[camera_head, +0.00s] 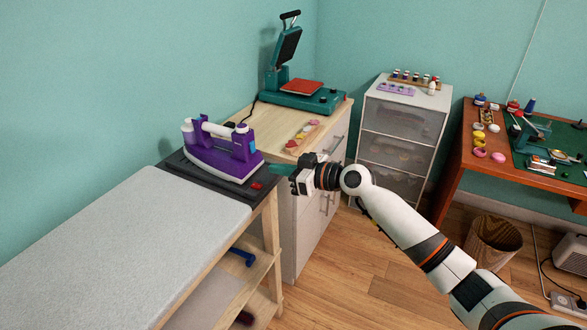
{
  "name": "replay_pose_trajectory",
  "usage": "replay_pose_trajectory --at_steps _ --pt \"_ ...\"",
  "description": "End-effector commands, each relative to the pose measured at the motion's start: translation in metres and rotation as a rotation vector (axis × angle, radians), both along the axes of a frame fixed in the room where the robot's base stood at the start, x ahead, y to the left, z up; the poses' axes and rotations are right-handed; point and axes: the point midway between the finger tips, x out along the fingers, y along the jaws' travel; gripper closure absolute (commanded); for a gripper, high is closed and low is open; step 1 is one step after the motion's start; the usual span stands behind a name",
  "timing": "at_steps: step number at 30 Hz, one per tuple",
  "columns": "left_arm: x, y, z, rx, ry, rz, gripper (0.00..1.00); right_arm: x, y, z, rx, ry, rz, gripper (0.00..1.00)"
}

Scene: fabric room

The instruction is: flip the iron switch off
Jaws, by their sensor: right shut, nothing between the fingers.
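A purple and white iron (224,149) rests on a dark base plate (186,169) at the far end of the ironing table. A small red switch (257,185) sits on the near right corner of that base. My right gripper (274,170) is shut and empty, just to the right of the iron and close to the switch, reaching in from the right. I cannot tell whether its fingertips touch anything. Whether the switch is on or off is too small to tell. My left gripper is not in view.
The grey-topped ironing table (100,250) fills the lower left. Behind stands a wooden cabinet (335,120) with a teal heat press (300,95). A white drawer unit (400,130) and an orange-brown desk (470,175) stand to the right. Wooden floor (345,275) is open below my arm.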

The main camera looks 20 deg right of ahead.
Motion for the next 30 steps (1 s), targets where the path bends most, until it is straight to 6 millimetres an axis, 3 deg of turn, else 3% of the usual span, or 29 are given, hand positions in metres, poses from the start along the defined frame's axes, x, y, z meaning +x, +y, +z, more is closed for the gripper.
replay_pose_trajectory --at_steps 3,9,25,28,30 --pt "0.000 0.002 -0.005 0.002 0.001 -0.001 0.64 -0.016 -0.012 0.005 -0.003 0.000 0.000 1.00" --pt "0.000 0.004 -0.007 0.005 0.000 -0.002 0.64 -0.027 -0.020 0.012 0.000 0.001 0.001 1.00" --pt "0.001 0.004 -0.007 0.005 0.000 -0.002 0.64 -0.028 -0.021 0.013 0.001 0.002 0.000 1.00" --pt "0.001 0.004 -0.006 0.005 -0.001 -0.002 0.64 -0.025 -0.026 -0.001 0.000 0.025 -0.024 1.00" --pt "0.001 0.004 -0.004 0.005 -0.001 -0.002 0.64 -0.021 -0.033 -0.026 -0.001 0.066 -0.065 1.00"
